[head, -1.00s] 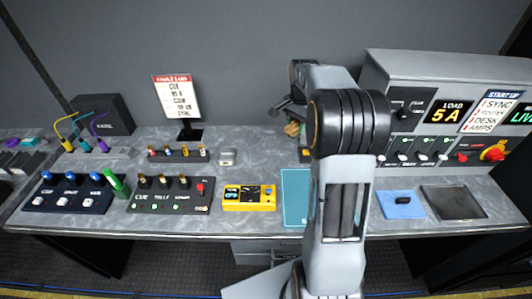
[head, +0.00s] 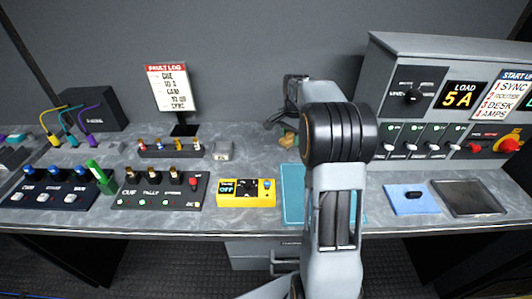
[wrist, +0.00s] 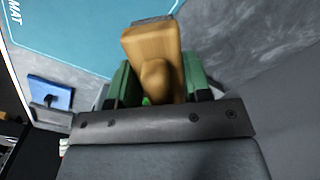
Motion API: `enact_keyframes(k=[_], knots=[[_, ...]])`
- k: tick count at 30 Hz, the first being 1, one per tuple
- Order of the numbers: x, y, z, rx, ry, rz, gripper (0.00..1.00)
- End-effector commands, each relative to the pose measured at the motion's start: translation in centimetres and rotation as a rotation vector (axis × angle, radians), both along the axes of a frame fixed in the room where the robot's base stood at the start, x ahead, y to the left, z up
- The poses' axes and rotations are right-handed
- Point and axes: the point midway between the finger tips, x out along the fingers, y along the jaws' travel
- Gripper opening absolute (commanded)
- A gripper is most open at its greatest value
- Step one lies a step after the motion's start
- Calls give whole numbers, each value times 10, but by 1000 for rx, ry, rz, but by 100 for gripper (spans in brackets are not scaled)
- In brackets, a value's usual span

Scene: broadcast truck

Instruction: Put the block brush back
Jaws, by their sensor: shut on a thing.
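The block brush (wrist: 153,65) has a tan wooden body and fills the middle of the wrist view. My gripper (wrist: 155,88) is shut on it, with a green finger on either side of the wood. In the head view my arm hides most of the gripper, and only a small tan part of the brush (head: 288,139) shows left of the arm. The brush is over the back part of the desk, behind the teal mat (head: 293,207). I cannot tell whether it touches the desk. The mat also shows in the wrist view (wrist: 75,35).
A yellow tester (head: 246,193) lies left of the mat. A blue pad with a dark piece (head: 411,199) and a dark tray (head: 467,198) lie to the right. A grey switch console (head: 400,145) stands at the back right. A small grey box (head: 221,151) is at the back.

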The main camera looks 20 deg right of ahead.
Motion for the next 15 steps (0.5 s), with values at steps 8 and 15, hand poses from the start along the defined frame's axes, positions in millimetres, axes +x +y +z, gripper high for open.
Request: enact_keyframes(k=[8,15], knots=[[65,29,-29,1,3,5,25],[95,42,-68,0,2,1,25]])
